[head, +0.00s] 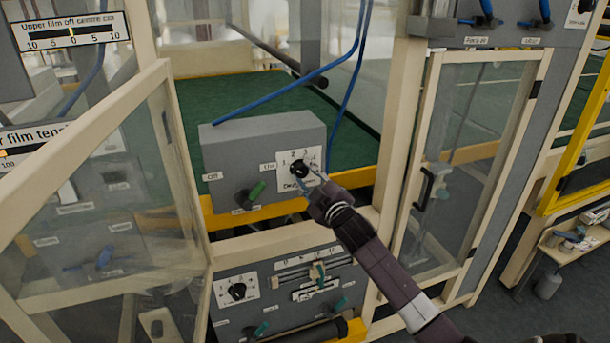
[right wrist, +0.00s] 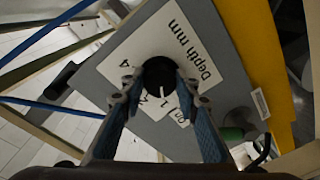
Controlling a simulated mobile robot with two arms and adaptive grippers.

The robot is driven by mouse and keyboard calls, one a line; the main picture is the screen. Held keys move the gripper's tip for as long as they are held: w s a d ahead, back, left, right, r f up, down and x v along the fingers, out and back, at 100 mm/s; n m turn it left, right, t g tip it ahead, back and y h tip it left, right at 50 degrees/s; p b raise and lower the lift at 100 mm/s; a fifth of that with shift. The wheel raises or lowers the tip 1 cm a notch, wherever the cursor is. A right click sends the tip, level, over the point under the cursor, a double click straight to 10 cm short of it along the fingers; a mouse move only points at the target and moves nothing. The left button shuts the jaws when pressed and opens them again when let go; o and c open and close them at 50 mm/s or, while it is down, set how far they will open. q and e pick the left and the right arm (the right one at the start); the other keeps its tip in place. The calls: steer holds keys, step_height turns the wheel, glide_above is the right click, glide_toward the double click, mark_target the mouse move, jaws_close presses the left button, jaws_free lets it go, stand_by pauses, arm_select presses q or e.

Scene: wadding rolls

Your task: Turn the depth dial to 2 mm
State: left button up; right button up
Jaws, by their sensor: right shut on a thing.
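The depth dial (head: 299,168) is a round black knob on a white scale plate (head: 287,183) on the front of a grey box (head: 262,135). The scale shows numbers 1 to 4 around the knob's upper side. My right gripper (head: 304,176) reaches up from the lower right and is shut on the dial. In the right wrist view, the two fingers of the gripper (right wrist: 160,88) sit on either side of the black knob (right wrist: 160,72), beside the "Depth mm" label (right wrist: 184,42). The fingers partly hide the scale, and I cannot read the dial's setting surely. My left gripper is not in view.
A green switch handle (head: 257,191) sits on the same box, left of the dial. A lower panel (head: 228,318) has another black knob (head: 237,291). An open framed door (head: 95,150) stands left, a glazed door (head: 470,150) right. Blue cables (head: 345,90) hang behind the box.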

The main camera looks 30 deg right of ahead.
steer(key=shift+f+m, duration=0.1)
steer(key=shift+m, duration=0.3)
steer(key=m, duration=0.3)
steer(key=shift+p, duration=0.4)
steer(key=shift+a+m+p, duration=0.1)
steer(key=shift+m+p, duration=0.2)
steer(key=shift+m, duration=1.8)
steer(key=shift+t, duration=0.3)
steer(key=o, duration=1.2)
steer(key=shift+c, duration=0.2)
steer(key=s+a, duration=0.2)
steer(key=s, duration=0.9)
steer(key=shift+s+f, duration=0.35)
